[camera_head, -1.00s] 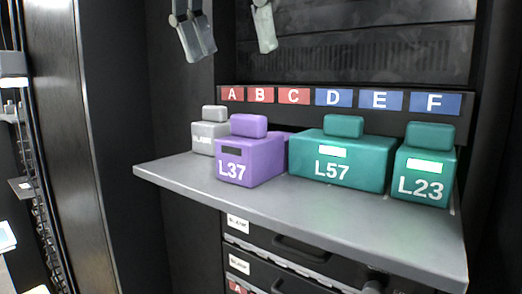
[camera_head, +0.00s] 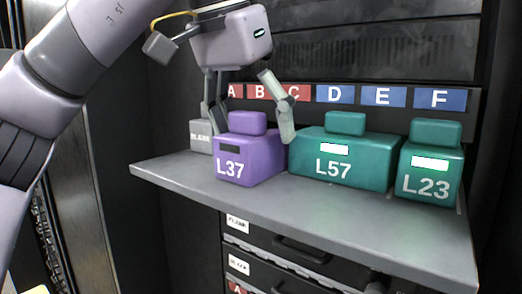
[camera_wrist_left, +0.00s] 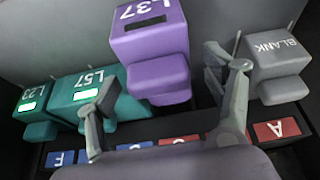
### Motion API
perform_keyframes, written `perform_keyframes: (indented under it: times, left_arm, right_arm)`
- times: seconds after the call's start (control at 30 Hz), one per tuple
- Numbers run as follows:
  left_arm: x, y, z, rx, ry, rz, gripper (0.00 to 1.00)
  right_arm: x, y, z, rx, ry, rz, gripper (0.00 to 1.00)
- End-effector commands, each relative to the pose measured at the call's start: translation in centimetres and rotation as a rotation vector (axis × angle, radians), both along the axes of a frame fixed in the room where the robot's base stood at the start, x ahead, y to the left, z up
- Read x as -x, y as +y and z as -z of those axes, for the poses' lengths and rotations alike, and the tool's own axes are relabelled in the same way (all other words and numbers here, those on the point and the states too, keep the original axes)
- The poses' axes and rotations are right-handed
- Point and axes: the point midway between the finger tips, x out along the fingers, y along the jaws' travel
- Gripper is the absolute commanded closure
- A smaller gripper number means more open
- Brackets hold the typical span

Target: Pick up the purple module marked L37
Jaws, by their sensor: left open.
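The purple module marked L37 (camera_head: 248,162) stands upright on the grey shelf (camera_head: 330,205), with a smaller knob block on top. My left gripper (camera_head: 252,122) is open and above it, its fingers spread to either side of the knob, apart from it as far as I can tell. In the left wrist view the purple module (camera_wrist_left: 150,50) lies between the two open fingers (camera_wrist_left: 165,90). My right gripper is not in view.
A teal module L57 (camera_head: 365,160) stands close to the right of the purple one, and a teal L23 (camera_head: 430,172) farther right. A grey BLANK module (camera_head: 200,135) is at the left, partly hidden by my gripper. A labelled strip (camera_head: 382,97) runs behind. The shelf's front is clear.

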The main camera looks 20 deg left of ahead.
Motion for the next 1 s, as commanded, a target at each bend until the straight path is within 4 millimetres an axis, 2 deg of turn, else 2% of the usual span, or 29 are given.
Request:
perform_keyframes:
  times: [0.23,0.53,1.0]
  left_arm:
    - [-1.0,-0.3,3.0,0.0,0.002,-0.001,0.25]
    - [-1.2,-0.4,3.4,0.002,0.001,-0.001,0.25]
    - [-1.2,-0.4,3.4,0.0,0.001,-0.002,0.56]
  right_arm:
    - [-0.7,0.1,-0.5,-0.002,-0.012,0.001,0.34]
    - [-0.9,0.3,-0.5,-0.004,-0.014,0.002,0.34]
    - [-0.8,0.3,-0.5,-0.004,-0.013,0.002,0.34]
